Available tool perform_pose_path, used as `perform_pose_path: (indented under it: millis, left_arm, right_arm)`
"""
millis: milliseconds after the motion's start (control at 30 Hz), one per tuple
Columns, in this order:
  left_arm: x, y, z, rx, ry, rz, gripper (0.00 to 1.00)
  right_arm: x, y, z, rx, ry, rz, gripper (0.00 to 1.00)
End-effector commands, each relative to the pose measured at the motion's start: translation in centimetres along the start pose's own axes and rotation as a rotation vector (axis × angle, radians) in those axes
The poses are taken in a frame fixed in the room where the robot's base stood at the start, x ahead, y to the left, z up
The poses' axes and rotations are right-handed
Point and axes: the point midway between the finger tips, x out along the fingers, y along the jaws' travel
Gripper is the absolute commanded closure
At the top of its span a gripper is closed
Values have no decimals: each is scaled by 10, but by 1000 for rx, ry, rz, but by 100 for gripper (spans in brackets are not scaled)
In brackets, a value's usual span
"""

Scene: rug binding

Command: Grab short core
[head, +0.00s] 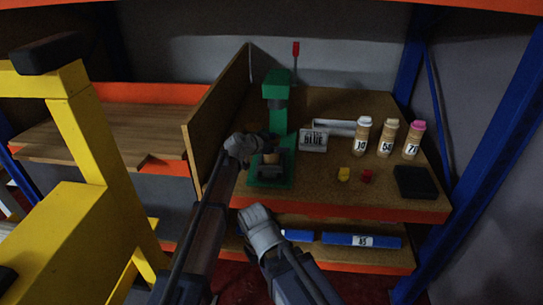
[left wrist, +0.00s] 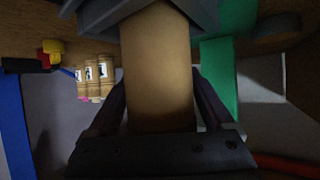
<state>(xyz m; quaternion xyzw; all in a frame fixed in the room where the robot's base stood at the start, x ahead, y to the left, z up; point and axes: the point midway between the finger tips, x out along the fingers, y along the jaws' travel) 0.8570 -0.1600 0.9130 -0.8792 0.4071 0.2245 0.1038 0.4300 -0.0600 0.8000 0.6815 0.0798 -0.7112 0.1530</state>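The short core is a plain tan cylinder (head: 269,159) standing in a dark holder on the base of the green press. In the left wrist view the core (left wrist: 158,70) fills the middle, between the two dark fingers. My left gripper (head: 262,156) is at the core with a finger close along each side; whether both fingers press on it I cannot tell. The core's far end meets a grey holder (left wrist: 110,12). My right gripper (head: 262,228) hangs in front of the shelf edge, away from the core; its fingers are not clear.
The green press (head: 277,95) rises behind the core. A wooden divider (head: 218,105) stands close on the left. Blue rolls (head: 362,240) lie below.

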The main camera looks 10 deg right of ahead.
Motion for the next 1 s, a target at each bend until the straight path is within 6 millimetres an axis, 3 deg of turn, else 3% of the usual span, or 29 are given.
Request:
perform_pose_path:
  millis: [67, 700, 1000]
  left_arm:
    - [0, 0, 0, 0, 0, 0, 25]
    - [0, 0, 0, 0, 0, 0, 97]
    - [-1, 0, -1, 0, 0, 0, 97]
  right_arm:
    - [0, 0, 0, 0, 0, 0, 100]
    - [0, 0, 0, 0, 0, 0, 100]
    - [-2, 0, 0, 0, 0, 0, 100]
